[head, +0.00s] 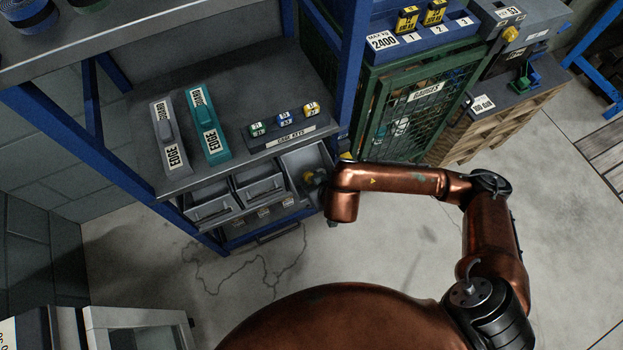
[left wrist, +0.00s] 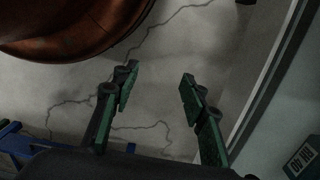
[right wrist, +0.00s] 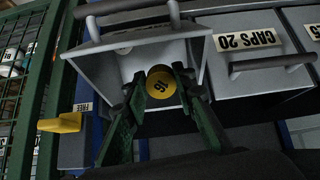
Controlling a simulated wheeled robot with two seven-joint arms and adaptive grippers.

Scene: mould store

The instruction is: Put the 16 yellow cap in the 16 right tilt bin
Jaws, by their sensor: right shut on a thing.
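The yellow cap (right wrist: 162,82), marked 16, is between the fingertips of my right gripper (right wrist: 161,88) in the right wrist view. The gripper is shut on it. The cap is at the mouth of the right tilt bin (right wrist: 108,62), a grey bin tipped open; I cannot tell whether it touches the bin. In the head view this bin (head: 294,164) is the rightmost under the shelf, and my right gripper (head: 311,180) reaches into it, with the cap hard to make out. My left gripper (left wrist: 158,82) is open and empty in the left wrist view, over the floor.
Beside the open bin is a bin labelled CAPS 20 (right wrist: 255,60). Above the bins, the shelf (head: 240,90) holds edge guards and a code keys rack (head: 290,138). A yellow piece (right wrist: 62,123) juts out near the blue post. A green mesh cage (head: 420,95) stands to the right.

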